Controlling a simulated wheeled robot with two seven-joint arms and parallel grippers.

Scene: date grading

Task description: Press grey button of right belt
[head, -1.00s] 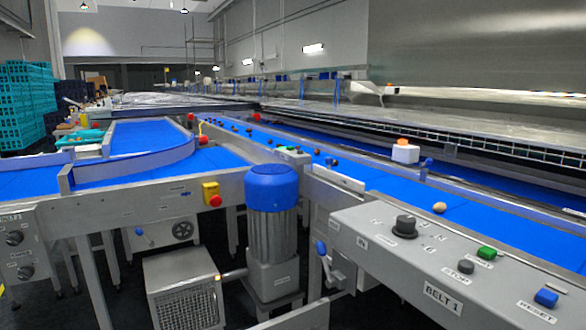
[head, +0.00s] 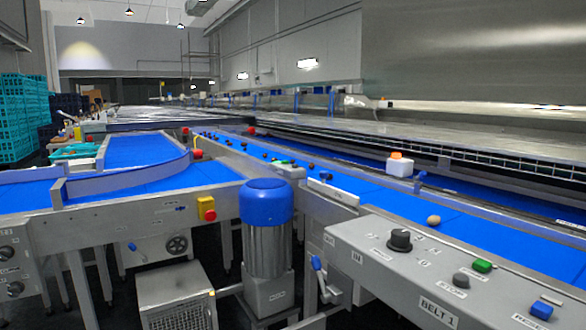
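The right belt (head: 385,197) is a long blue conveyor that runs from the front right into the distance, with several small brown dates along it. Its grey metal control panel (head: 385,268) stands at the lower right and bears a "BELT 1" label. On the panel top, the grey button (head: 461,280) is a small round dark grey cap. A blue button (head: 541,310) by a "RESET" label is farther right. Neither of my grippers is in view.
A blue-capped motor (head: 265,200) stands left of the panel. A yellow box with a red stop button (head: 207,208) is on the left belt's frame. A white box with an orange top (head: 399,165) stands beside the right belt. Teal crates (head: 22,115) are stacked far left.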

